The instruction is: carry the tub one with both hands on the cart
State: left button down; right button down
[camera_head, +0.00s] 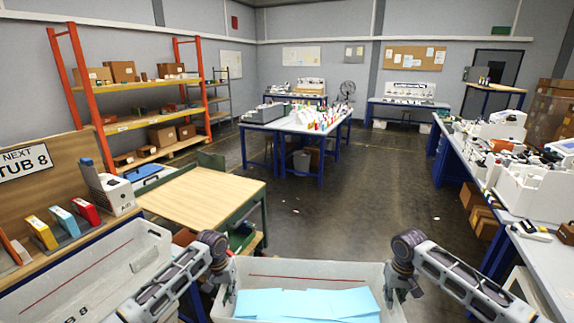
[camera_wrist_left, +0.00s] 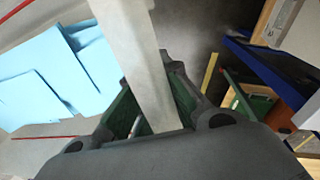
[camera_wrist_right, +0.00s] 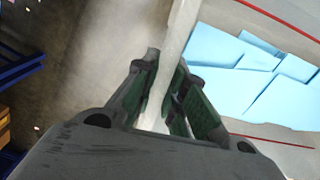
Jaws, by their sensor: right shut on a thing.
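A pale grey tub (camera_head: 310,268) with light blue sheets (camera_head: 308,305) in it is in front of me at the bottom of the head view. My left gripper (camera_head: 226,284) is at its left wall; in the left wrist view the fingers (camera_wrist_left: 152,88) stand on both sides of the wall, but I cannot tell if they press on it. My right gripper (camera_head: 398,286) is shut on the right wall, which runs between its fingers in the right wrist view (camera_wrist_right: 166,85). A wooden-topped, green-framed table (camera_head: 200,195), possibly the cart, stands ahead to the left. The tub's underside is hidden.
Another grey tub (camera_head: 118,257), marked 8, is at lower left. Behind it is a bench with coloured binders (camera_head: 62,222) and a "NEXT TUB 8" sign (camera_head: 24,161). A cluttered workbench (camera_head: 470,170) lines the right side. The middle floor (camera_head: 340,215) is open.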

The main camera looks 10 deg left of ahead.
aim_at(224, 199)
jog(key=i, duration=3.15)
